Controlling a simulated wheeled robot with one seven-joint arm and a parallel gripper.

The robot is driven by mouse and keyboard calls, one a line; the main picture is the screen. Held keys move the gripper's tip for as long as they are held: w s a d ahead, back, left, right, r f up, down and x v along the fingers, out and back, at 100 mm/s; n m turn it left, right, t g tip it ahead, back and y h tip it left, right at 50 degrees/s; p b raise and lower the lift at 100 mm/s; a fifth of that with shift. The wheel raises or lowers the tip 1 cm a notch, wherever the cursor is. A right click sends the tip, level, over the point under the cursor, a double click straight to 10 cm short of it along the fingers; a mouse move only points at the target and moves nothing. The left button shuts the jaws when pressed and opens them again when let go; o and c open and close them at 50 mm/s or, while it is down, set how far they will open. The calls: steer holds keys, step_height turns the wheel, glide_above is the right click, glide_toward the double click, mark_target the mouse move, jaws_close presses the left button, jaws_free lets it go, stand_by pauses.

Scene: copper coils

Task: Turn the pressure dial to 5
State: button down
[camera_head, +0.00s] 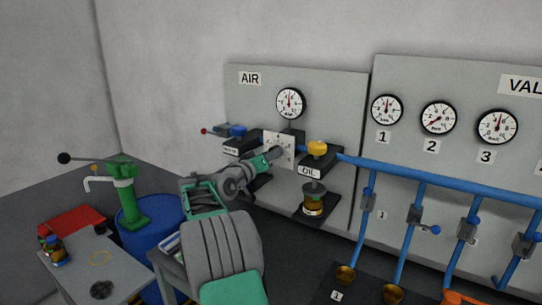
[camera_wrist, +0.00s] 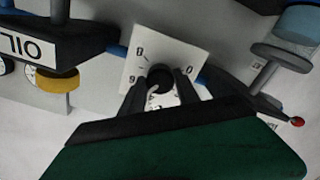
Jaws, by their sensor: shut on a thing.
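The pressure dial's white square plate (camera_head: 286,139) is on the AIR panel, below a round gauge (camera_head: 290,103). My gripper (camera_head: 279,152) reaches it from the lower left and hides much of it. In the wrist view the plate (camera_wrist: 187,52) is tilted and carries printed digits. Its round dark knob (camera_wrist: 160,77) sits between the two dark fingers of my gripper (camera_wrist: 160,88), which are shut on it. Where the knob points cannot be read clearly. The gauge needle stands about upright.
An OIL unit (camera_head: 314,178) with a yellow cap is just right of my gripper. A red-tipped lever valve (camera_head: 230,130) is to its left. Blue pipes (camera_head: 440,182) run right under numbered gauges. A blue drum (camera_head: 152,225) and a small table (camera_head: 80,262) stand at left.

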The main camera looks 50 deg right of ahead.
steer(key=c, duration=0.9)
jaws_free()
steer(key=a+b, duration=0.2)
steer(key=a, duration=0.5)
steer(key=shift+s+a, duration=0.35)
steer(key=shift+a, duration=0.05)
